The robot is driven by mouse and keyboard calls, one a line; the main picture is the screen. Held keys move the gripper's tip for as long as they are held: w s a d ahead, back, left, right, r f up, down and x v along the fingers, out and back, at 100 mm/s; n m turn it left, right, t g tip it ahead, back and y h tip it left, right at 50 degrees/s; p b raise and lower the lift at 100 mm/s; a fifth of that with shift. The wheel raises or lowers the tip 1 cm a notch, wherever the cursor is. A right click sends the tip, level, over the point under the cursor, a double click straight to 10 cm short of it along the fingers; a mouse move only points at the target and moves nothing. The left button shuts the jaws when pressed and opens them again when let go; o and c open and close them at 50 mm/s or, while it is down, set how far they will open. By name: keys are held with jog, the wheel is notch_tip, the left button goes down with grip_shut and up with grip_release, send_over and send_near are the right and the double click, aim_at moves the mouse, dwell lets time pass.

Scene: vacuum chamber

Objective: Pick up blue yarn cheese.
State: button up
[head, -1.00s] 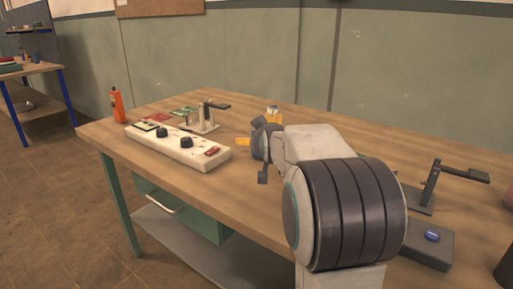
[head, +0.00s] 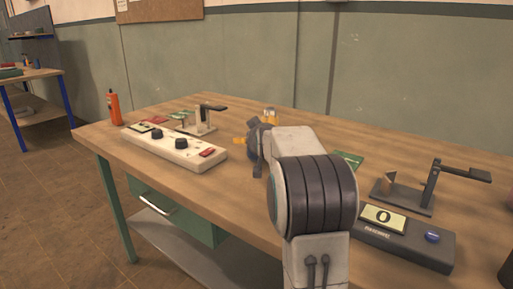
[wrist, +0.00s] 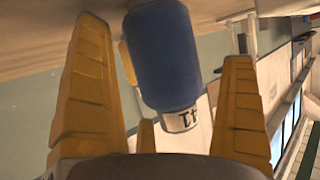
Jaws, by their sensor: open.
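The blue yarn cheese (wrist: 162,55) is a thick blue cylinder with a white end bearing dark marks. In the wrist view it lies between the yellow fingers of my gripper (wrist: 165,50). The fingers are spread, with a visible gap to the yarn on the right and a smaller one on the left. I cannot tell how far in depth it sits between them. In the head view my arm covers most of the gripper; only some yellow finger parts show, and I cannot make out the blue yarn there.
A wooden workbench (head: 240,195) carries a white control box (head: 172,148) with knobs, an orange bottle (head: 114,108) and a small stand (head: 202,120) on the left. A scale (head: 400,237) reading 0 and a dark bracket stand (head: 415,195) are on the right. The bench front centre is clear.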

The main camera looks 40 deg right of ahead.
jog(key=c, duration=1.4)
